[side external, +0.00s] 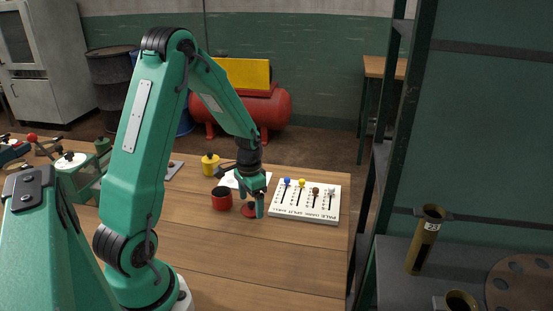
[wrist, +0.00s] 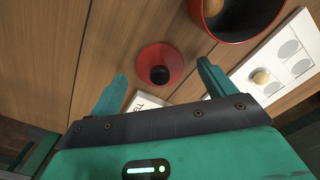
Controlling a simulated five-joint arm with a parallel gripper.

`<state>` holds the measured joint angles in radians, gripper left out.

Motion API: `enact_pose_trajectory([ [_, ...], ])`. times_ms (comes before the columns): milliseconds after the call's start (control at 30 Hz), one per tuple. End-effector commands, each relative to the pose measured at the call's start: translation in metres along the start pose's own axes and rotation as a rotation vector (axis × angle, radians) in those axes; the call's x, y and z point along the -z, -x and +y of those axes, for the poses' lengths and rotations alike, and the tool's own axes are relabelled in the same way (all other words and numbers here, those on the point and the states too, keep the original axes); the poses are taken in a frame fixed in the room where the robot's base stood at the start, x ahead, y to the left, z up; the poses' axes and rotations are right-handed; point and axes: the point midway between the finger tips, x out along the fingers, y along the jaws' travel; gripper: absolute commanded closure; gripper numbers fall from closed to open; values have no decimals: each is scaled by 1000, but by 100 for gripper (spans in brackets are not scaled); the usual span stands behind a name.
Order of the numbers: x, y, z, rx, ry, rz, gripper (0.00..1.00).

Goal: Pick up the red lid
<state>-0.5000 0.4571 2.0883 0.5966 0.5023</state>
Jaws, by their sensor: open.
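The red lid (side external: 249,211) lies on the wooden table beside the red can (side external: 222,200), which stands to its left in the side view. In the wrist view the lid (wrist: 146,62) is a round red dish shape with a dark centre, and it lies ahead of the gap between my fingers. The can (wrist: 240,15) shows at the top right there, with its dark inside visible. My gripper (side external: 251,204) points down over the lid in the side view. In the wrist view my gripper (wrist: 163,80) has its fingers wide apart, with nothing between them.
A white board (side external: 306,214) with coloured knobs and lettering stands just right of the lid. A yellow tin (side external: 210,165) stands behind. The table front (side external: 270,265) is clear.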

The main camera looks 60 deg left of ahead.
Motion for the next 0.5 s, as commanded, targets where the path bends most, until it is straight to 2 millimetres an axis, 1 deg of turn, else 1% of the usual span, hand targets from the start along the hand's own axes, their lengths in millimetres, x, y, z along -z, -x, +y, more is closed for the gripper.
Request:
enact_pose_trajectory([
  [33,0,-5,0,-1,0,-2,17],
  [133,0,-10,0,-1,0,-1,17],
  [500,0,-11,0,0,0,1,17],
])
